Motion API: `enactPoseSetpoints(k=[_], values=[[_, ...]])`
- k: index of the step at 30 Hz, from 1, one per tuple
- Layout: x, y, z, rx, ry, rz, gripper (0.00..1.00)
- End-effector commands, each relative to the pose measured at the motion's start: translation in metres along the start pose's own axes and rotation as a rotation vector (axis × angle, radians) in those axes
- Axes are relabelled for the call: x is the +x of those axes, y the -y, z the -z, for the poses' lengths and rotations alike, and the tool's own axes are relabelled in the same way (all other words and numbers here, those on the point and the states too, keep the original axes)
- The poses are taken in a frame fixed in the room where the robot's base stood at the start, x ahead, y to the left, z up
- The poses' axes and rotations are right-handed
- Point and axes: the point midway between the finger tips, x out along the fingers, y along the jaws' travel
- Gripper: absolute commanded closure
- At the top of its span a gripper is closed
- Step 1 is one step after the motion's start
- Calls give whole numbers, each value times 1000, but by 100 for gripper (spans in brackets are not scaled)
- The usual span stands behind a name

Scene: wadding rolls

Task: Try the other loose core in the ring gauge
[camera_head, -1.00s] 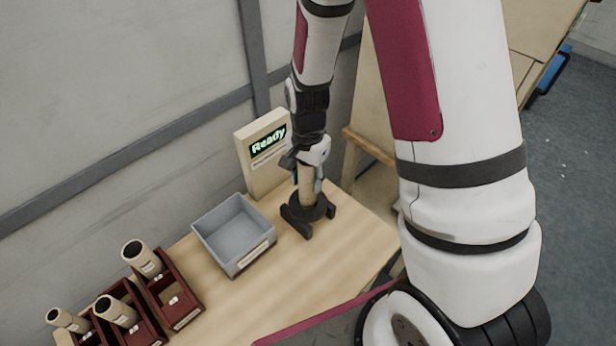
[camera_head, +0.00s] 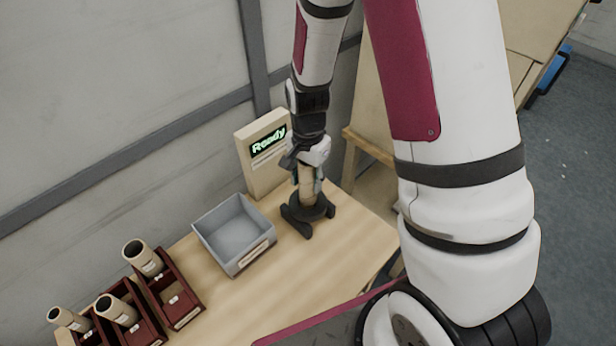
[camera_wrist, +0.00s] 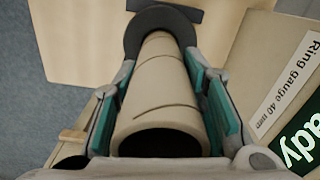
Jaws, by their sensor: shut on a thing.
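My gripper (camera_wrist: 162,105) is shut on a tan cardboard core (camera_wrist: 158,88), with a teal-lined finger on each side of it. The core (camera_head: 308,190) stands about upright, and its lower end is at the black ring gauge (camera_head: 300,215) on the table. In the wrist view the dark ring (camera_wrist: 188,29) shows around the core's far end. How deep the core sits in the ring I cannot tell. A display box (camera_head: 262,153) behind the gauge reads "Ready", and its label (camera_wrist: 292,85) in the wrist view reads "Ring gauge 40 mm".
A grey open bin (camera_head: 228,238) stands left of the gauge and looks empty. Dark red racks (camera_head: 178,303) at the front left hold several tan cores (camera_head: 142,257). Bare table (camera_head: 290,275) lies in front of the gauge. A wall stands behind.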

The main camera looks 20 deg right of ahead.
Motion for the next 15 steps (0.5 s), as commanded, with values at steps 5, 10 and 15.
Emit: enactPoseSetpoints(k=[5,10,15], values=[[3,0,0,0,0,0,90],[5,0,0,0,0,0,90],[7,0,0,-1,0,-1,90]])
